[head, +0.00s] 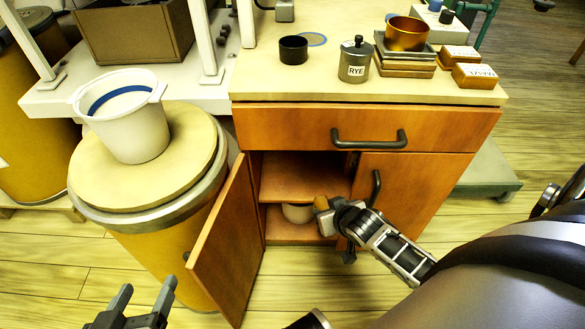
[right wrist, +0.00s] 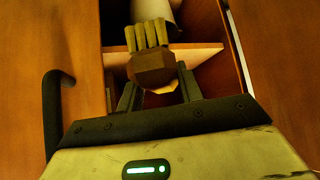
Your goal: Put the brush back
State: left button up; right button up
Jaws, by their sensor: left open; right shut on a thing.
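The brush (right wrist: 151,68), with a brown faceted body and pale bristle tufts, is between the fingers of my right gripper (right wrist: 158,92) in the right wrist view. In the head view a small tan part of the brush (head: 321,203) shows at the tip of my right gripper (head: 328,216), in front of the cabinet opening. The wooden cabinet (head: 290,128) has its left door (head: 228,250) open and its right door (head: 405,190) shut. Inside is a shelf (head: 300,178), with a pale round container (head: 297,213) below it, partly hidden. My left gripper (head: 142,305) is open and empty at the lower left.
A drum (head: 160,245) with a white bucket (head: 130,125) on its lid stands left of the open door. The countertop holds a black cup (head: 293,50), the RYE canister (head: 355,62), a copper bowl (head: 405,35) on stacked trays, and small labelled boxes (head: 475,76).

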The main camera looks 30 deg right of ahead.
jog(key=w+b, duration=0.2)
jog(key=w, duration=0.3)
jog(key=w+d+b, duration=0.1)
jog(key=w+b, duration=0.1)
jog(key=w, duration=0.3)
jog(key=w+d+b, duration=0.1)
jog(key=w+b, duration=0.1)
jog(key=w, duration=0.3)
jog(key=shift+w+d, duration=0.25)
jog(key=shift+w, duration=0.1)
jog(key=f+b, duration=0.2)
jog(key=f, duration=0.1)
jog(key=shift+w+d+b, duration=0.1)
jog(key=shift+w+b, duration=0.25)
pick_arm(q)
jog(key=r+t+h, duration=0.1)
jog(key=d+r+n+t+h, duration=0.2)
jog(key=shift+d+r, duration=0.25)
jog(key=shift+r, duration=0.1)
pick_arm(e)
jog(key=shift+f, duration=0.2)
jog(key=o, duration=1.1)
jog(key=shift+f, duration=0.15)
